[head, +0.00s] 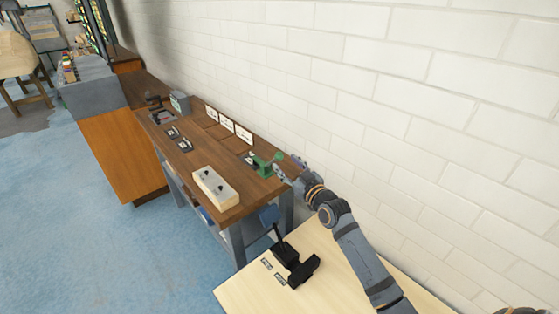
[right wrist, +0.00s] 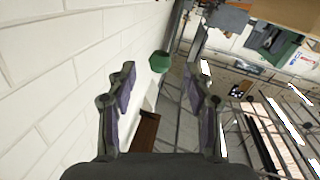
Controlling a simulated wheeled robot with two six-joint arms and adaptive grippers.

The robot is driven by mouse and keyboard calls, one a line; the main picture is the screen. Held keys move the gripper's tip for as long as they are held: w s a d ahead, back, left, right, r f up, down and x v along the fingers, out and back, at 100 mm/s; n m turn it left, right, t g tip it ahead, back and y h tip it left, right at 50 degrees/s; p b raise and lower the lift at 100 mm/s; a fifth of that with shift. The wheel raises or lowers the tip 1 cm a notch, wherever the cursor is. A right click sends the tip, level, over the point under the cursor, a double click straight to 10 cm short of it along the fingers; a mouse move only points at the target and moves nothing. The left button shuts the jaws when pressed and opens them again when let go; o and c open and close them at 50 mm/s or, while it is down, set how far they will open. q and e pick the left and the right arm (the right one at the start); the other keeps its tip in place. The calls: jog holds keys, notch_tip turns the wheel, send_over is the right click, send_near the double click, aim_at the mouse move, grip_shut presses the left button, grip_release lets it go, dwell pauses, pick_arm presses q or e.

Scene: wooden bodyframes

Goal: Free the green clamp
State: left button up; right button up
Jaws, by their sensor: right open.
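The green clamp (head: 262,167) is at the right end of the dark wooden workbench, near the wall. My right gripper (head: 287,168) is just right of it, with its arm reaching in from the lower right. In the right wrist view, the gripper (right wrist: 162,84) has its two fingers wide apart with nothing between the pads. A green rounded part (right wrist: 160,61), seemingly of the clamp, shows beyond the fingertips, between their lines. Whether the clamp grips anything is too small to tell. My left gripper is out of view.
The workbench (head: 187,146) carries a pale block with dark knobs (head: 215,187) at its front and white cards (head: 228,124) along the back. A light wooden table (head: 333,283) with a black device (head: 296,264) stands nearer. The white brick wall (head: 400,120) runs close behind the bench.

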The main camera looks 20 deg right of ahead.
aim_at(282, 159)
jog(key=w, duration=0.4)
jog(key=shift+w+a, duration=0.25)
jog(key=shift+a, duration=0.05)
jog(key=shift+w, duration=0.25)
jog(key=shift+w+a, duration=0.1)
jog(key=shift+w, duration=0.05)
jog(key=c, duration=0.6)
grip_shut()
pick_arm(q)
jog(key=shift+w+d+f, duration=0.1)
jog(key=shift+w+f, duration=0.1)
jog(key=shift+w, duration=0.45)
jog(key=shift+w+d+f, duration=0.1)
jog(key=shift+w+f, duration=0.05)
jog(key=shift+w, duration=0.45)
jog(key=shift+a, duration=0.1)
